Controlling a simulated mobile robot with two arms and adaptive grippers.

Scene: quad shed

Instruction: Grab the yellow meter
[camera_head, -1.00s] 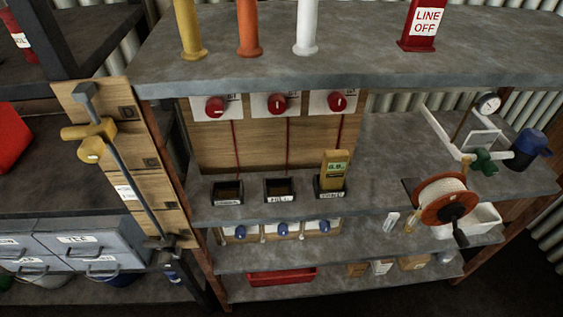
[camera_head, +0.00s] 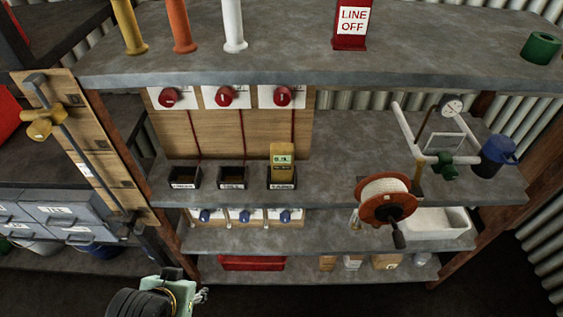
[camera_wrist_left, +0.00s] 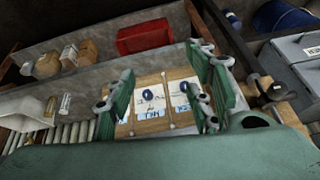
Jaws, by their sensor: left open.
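The yellow meter (camera_head: 282,157) stands upright in the rightmost of three small black labelled holders on the middle shelf (camera_head: 330,180), below the red knobs. It has a greenish display near its top. My left gripper (camera_head: 202,297) is at the bottom of the head view, lower than the meter, to its left and apart from it. In the left wrist view its green fingers (camera_wrist_left: 162,95) are spread and empty, with the panel of blue knobs (camera_wrist_left: 152,100) beyond them. The meter does not show in the wrist view. My right gripper is out of view.
The upper shelf (camera_head: 290,62) overhangs the meter. To the right stand an orange reel (camera_head: 387,203) and white pipework with a gauge (camera_head: 450,106). A red tray (camera_head: 252,263) lies on the lowest shelf. The middle shelf is clear just right of the meter.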

